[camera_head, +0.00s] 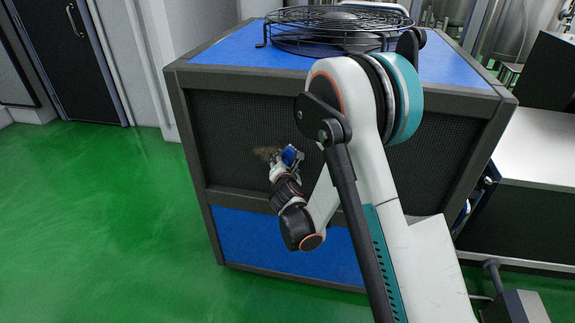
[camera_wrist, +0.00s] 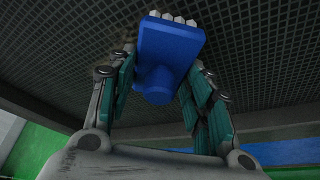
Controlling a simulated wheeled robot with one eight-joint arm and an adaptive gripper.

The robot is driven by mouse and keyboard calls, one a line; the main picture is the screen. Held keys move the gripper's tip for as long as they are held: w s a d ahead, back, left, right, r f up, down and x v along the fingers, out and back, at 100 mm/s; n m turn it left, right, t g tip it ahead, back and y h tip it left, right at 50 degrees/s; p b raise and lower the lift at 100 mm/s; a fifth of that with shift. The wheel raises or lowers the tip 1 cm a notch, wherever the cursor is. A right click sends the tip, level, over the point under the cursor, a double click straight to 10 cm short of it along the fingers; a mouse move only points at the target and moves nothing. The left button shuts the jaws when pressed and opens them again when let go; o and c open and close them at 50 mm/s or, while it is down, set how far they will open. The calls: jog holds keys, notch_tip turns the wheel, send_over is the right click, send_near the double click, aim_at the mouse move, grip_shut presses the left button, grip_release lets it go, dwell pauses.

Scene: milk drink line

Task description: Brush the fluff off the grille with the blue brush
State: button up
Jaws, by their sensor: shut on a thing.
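The dark mesh grille (camera_head: 225,120) covers the front of a blue and grey cabinet. A small patch of brownish fluff (camera_head: 266,152) is on the grille, just left of my gripper. My gripper (camera_head: 287,163) is shut on the blue brush (camera_head: 291,155) and holds it up close to the grille. In the wrist view the brush (camera_wrist: 170,55) sits between my fingers (camera_wrist: 160,85), with pale bristle tufts at its far edge near the grille mesh (camera_wrist: 255,45). I cannot tell whether the bristles touch the mesh.
A round black wire fan guard (camera_head: 340,20) lies on the cabinet's blue top. A bench with a pale top (camera_head: 535,150) stands close on the right. The green floor (camera_head: 90,220) is clear on the left, with a dark door (camera_head: 70,60) behind.

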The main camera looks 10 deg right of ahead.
jog(key=shift+w+a, duration=0.75)
jog(key=shift+a, duration=1.25)
jog(key=shift+w+a, duration=0.7)
jog(key=shift+a, duration=1.3)
jog(key=shift+w+a, duration=0.75)
jog(key=shift+a, duration=1.25)
jog(key=shift+w+r+p, duration=0.1)
jog(key=shift+r+p, duration=0.3)
jog(key=shift+r, duration=0.6)
jog(key=shift+s+d+f+b, duration=0.1)
jog(key=shift+s+d+b, duration=0.2)
jog(key=shift+d, duration=0.45)
jog(key=shift+s+d+b, duration=0.15)
jog(key=shift+s+d, duration=0.1)
jog(key=shift+d, duration=0.5)
jog(key=shift+s+d, duration=0.4)
jog(key=shift+d, duration=0.5)
jog(key=shift+s+d, duration=0.35)
jog(key=shift+d, duration=0.5)
jog(key=s+d, duration=0.3)
jog(key=d, duration=0.6)
jog(key=shift+d, duration=0.2)
jog(key=shift+s, duration=0.15)
jog(key=shift+s+a, duration=0.35)
jog(key=shift+s, duration=0.55)
jog(key=shift+s+a, duration=0.35)
jog(key=shift+s, duration=0.55)
jog(key=shift+s+a, duration=0.35)
jog(key=shift+s, duration=0.55)
jog(key=shift+s, duration=0.1)
